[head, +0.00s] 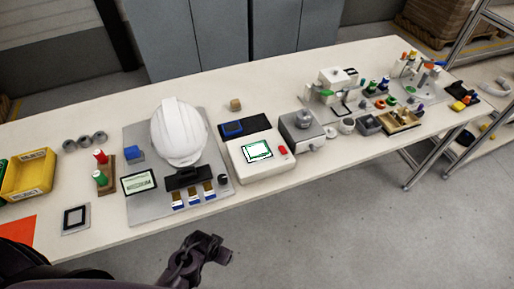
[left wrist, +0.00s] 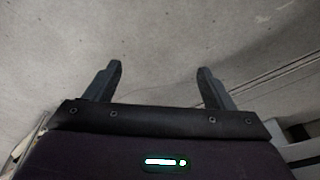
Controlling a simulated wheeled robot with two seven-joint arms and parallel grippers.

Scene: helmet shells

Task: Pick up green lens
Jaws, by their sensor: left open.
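Small green round pieces show among the parts at the right of the table in the head view: a flat green disc (head: 327,93) by a white-topped fixture, and a green ring-like piece (head: 391,101) farther right. I cannot tell for sure which is the green lens. My left gripper (head: 217,247) is in front of the table's near edge, over the floor, far to the left of those pieces. In the left wrist view its two fingers (left wrist: 160,72) are apart with nothing between them. My right gripper is not in view.
A white helmet (head: 178,132) stands on a grey board. A white device with a screen (head: 262,160), a grey machine (head: 302,128) and a wooden tray (head: 402,121) stand to its right. A yellow bin (head: 29,174) is at the left. The near floor is clear.

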